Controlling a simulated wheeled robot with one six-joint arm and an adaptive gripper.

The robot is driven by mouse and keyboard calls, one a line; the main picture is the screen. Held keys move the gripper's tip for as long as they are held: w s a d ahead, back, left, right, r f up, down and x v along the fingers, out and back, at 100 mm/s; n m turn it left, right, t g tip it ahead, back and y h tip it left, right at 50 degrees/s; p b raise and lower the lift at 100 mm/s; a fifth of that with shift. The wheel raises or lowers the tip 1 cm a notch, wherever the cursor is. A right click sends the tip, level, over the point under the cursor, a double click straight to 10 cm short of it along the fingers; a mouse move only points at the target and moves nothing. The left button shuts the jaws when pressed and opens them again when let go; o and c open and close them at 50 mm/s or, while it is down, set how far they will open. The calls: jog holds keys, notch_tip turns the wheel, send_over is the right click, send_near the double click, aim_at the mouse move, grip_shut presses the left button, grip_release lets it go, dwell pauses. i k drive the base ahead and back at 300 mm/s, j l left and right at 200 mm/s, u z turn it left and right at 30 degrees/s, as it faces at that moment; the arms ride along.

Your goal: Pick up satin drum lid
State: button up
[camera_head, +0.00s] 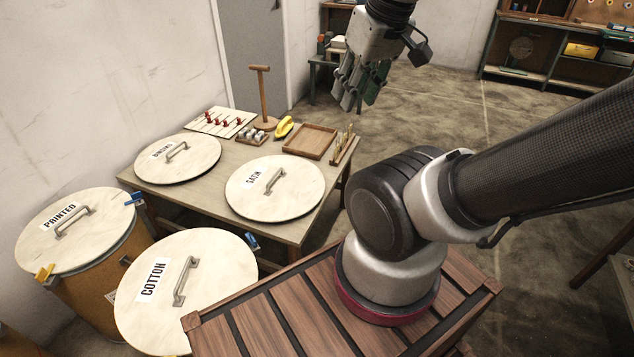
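The satin drum lid (275,190) is a round pale disc with a metal bar handle (275,181) and a label reading SATIN. It lies flat on the right front part of the wooden table (219,208). My gripper (357,92) hangs in the air above and to the right of the table's far side, well apart from the lid. Its fingers point down. No object shows in it, and a gap seems to show between its fingers.
Another labelled lid (196,163) lies left on the table. The PRINTED lid (92,235) and COTTON lid (213,275) sit in front. A wooden tray (309,142), a yellow tool (284,127), a wooden stand (261,90) and a board with red items (220,122) line the table's back.

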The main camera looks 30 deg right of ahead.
aim_at(279, 188)
jog(key=k+z, duration=0.1)
jog(key=z, duration=0.25)
jog(key=i+l+u, duration=0.1)
jog(key=u, duration=0.35)
jog(key=l+u, duration=0.15)
jog(key=u, duration=0.3)
jog(key=i+l+u, duration=0.25)
jog(key=l, duration=0.45)
jog(key=l+u, duration=0.25)
jog(key=l, duration=1.05)
